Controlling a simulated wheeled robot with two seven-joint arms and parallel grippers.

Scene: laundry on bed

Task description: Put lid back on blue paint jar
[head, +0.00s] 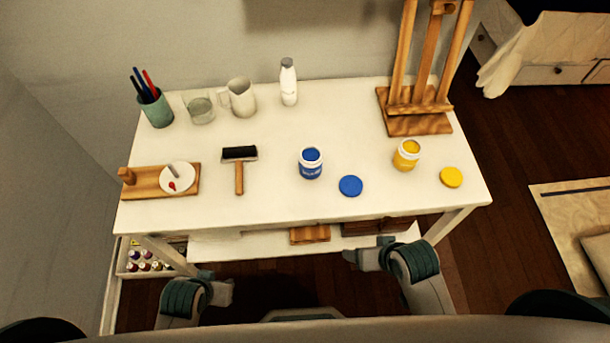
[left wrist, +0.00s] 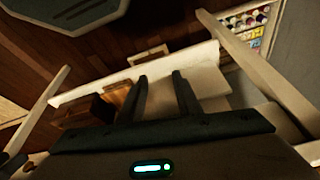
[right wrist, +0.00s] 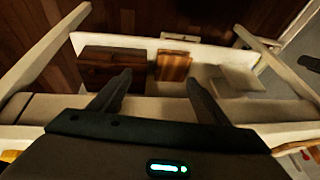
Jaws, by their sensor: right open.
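The blue paint jar (head: 311,163) stands upright and uncapped on the white table, with blue paint showing at its top. Its blue lid (head: 350,186) lies flat on the table, just right of the jar and nearer me, apart from it. My left gripper (left wrist: 160,75) is open and empty, below the table's front edge; its arm shows at the lower left in the head view. My right gripper (right wrist: 158,76) is open and empty, also in front of the table; in the head view it is below and near the lid. Neither wrist view shows the jar or lid.
A yellow jar (head: 406,155) and yellow lid (head: 451,177) are on the right. A brush roller (head: 239,165), palette board (head: 150,183), pitcher (head: 240,97), glass, bottle (head: 288,82) and pen cup (head: 155,108) stand left and behind. An easel (head: 418,120) is back right. The table front is clear.

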